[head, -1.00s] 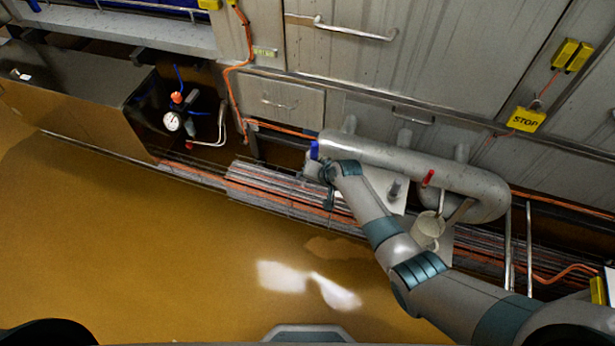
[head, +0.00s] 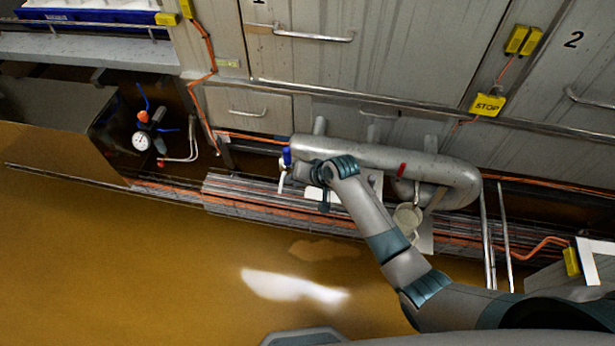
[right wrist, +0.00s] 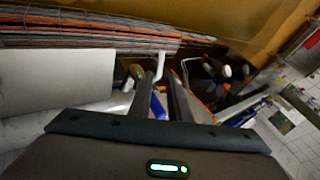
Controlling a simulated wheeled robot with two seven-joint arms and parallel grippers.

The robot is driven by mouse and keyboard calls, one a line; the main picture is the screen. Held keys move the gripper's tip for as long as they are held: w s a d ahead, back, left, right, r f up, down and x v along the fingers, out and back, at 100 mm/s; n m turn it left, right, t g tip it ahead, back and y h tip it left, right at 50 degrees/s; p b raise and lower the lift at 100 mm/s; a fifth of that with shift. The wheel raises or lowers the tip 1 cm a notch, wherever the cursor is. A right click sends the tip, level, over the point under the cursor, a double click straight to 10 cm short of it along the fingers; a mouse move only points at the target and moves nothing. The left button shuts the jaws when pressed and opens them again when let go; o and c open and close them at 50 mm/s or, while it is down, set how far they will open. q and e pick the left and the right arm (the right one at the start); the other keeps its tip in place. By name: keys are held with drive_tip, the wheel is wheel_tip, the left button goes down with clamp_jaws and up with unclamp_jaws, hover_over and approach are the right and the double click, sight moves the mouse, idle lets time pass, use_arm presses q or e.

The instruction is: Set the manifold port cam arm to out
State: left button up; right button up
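The manifold (head: 400,158) is a thick grey horizontal pipe below the cabinet wall. A blue handle (head: 287,156) is at its left end, and a red handle (head: 402,170) is further right. A thin pale lever (head: 282,182), which may be the cam arm, hangs down beside the left end. My right gripper (head: 301,172) is close to this end; my wrist partly hides it. In the right wrist view, its two dark fingers (right wrist: 162,80) are apart. A blue part (right wrist: 158,106) shows between them, and a pale bent lever (right wrist: 160,66) lies just beyond the tips. Contact cannot be told.
A pale cup-like vessel (head: 407,218) hangs under the manifold's right part. A pressure gauge (head: 141,141) with hoses is at the left, beside a dark box (head: 60,110). The brown floor (head: 150,250) in front is open.

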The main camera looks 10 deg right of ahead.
drive_tip(key=v, duration=0.7)
drive_tip(key=shift+s+r, duration=0.15)
drive_tip(key=shift+r, duration=0.2)
drive_tip(key=shift+d, duration=0.1)
drive_tip(key=s+d+f+g+h, duration=0.1)
drive_tip(key=s+d+f, duration=0.35)
drive_tip(key=f, duration=0.55)
drive_tip(key=s+d+f+h, duration=0.1)
drive_tip(key=s+d+f, duration=0.2)
drive_tip(key=s+f, duration=0.5)
drive_tip(key=s+d+f+g+h, duration=0.1)
drive_tip(key=s+d+f+h, duration=0.2)
drive_tip(key=f, duration=0.9)
drive_tip(key=s+d+f+n+g, duration=0.1)
drive_tip(key=s+d+f, duration=0.2)
drive_tip(key=s, duration=0.9)
drive_tip(key=s+d+f+n, duration=0.2)
drive_tip(key=s+f, duration=0.5)
drive_tip(key=s, duration=0.5)
drive_tip(key=s+d+f+n+g, duration=0.1)
drive_tip(key=s+d+f, duration=0.2)
drive_tip(key=s, duration=1)
wheel_tip(320, 180, down, 2)
drive_tip(key=shift+d+f+n+g+h, duration=0.15)
drive_tip(key=shift+d+n+g+h, duration=0.15)
drive_tip(key=shift+n, duration=0.1)
